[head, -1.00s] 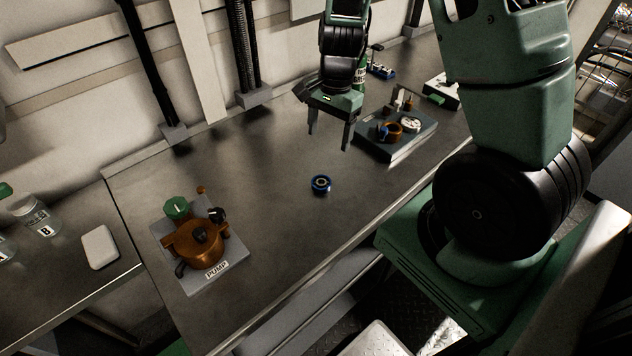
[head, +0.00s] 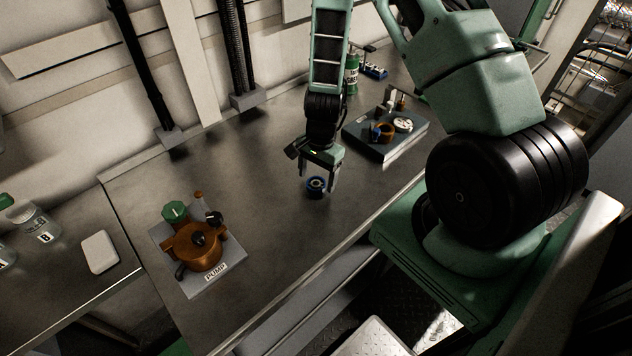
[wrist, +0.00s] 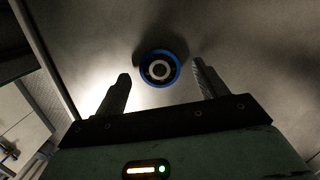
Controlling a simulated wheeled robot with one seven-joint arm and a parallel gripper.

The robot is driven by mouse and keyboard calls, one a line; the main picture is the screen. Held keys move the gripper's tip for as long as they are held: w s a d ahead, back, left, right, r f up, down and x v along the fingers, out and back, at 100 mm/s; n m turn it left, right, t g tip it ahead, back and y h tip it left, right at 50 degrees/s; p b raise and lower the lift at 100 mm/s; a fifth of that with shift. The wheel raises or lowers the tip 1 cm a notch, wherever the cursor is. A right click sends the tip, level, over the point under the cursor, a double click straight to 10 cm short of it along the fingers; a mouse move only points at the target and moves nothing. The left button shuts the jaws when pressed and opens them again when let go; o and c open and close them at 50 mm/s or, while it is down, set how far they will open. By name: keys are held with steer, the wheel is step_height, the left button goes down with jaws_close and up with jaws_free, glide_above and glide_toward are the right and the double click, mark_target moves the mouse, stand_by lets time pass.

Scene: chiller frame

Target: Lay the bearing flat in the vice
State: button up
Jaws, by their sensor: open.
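The bearing (head: 316,185) is a small ring with a blue outer rim and a pale inner ring. It lies flat on the metal bench. In the wrist view the bearing (wrist: 160,68) sits ahead of and between the two fingers, touching neither. My gripper (head: 318,187) is open and empty, pointing down over the bearing; its fingers (wrist: 160,80) stand apart on either side. The vice cannot be made out for certain; a dark block with orange, blue and white parts (head: 381,153) stands on the bench behind and to the right.
An orange pump (head: 199,247) on a grey plate stands at the front left of the bench. Jars (head: 40,228) and a white box (head: 99,252) are on the left bench. Bench around the bearing is clear.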

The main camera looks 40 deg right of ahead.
steer(key=shift+a+f, duration=0.1)
steer(key=shift+f, duration=0.5)
steer(key=c, duration=1.2)
steer(key=shift+r, duration=0.1)
